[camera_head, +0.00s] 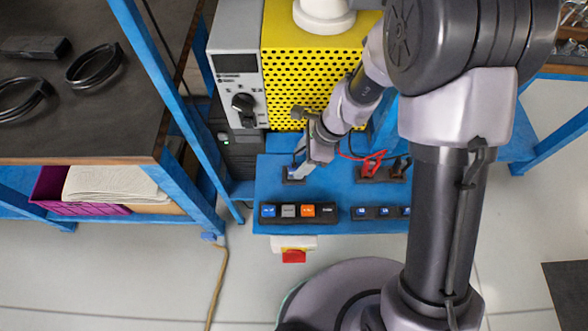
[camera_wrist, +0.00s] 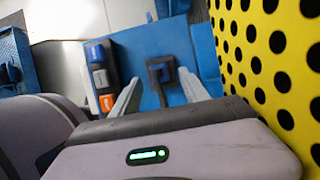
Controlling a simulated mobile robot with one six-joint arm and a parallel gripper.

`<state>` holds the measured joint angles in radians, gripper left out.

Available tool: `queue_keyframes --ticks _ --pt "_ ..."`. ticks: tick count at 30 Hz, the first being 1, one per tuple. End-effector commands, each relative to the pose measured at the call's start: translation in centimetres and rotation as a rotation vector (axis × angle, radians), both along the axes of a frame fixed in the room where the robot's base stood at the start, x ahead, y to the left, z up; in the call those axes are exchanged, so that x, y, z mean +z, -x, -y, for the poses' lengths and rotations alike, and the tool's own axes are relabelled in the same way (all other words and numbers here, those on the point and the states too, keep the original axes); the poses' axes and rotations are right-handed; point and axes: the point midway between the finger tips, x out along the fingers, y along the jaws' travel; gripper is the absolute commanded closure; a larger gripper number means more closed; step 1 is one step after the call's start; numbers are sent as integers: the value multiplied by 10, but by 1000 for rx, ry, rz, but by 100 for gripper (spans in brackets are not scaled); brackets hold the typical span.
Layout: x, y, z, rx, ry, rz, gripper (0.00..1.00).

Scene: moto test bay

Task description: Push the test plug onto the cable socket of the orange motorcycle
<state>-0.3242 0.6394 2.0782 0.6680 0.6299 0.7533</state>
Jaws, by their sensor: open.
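My gripper (camera_head: 299,171) is open, pointing down over the left part of a blue bench panel (camera_head: 335,190). In the head view the same spot shows a dark block (camera_head: 291,180) partly hidden by my gripper. I see no contact between fingers and piece. The orange motorcycle and its cable socket are not in view.
A button strip (camera_head: 298,212) with blue, grey and orange buttons lies at the panel's front. Red leads (camera_head: 375,160) lie to the right. A yellow perforated housing (camera_head: 310,75) and a grey control unit (camera_head: 236,75) stand behind. A dark-topped workbench (camera_head: 80,120) is at left.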

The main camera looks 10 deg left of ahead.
Motion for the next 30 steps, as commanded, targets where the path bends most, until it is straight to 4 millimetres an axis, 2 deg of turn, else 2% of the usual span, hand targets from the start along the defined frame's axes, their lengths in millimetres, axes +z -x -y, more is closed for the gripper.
queue_keyframes --ticks 4,11,21,29,30 --pt "-12 1 -3 1 0 -1 47" --pt "-47 5 -17 1 1 -2 47" --pt "-46 5 -18 0 0 -1 47" --pt "-46 5 -18 0 0 -1 98" --pt "-46 5 -18 0 0 0 100"
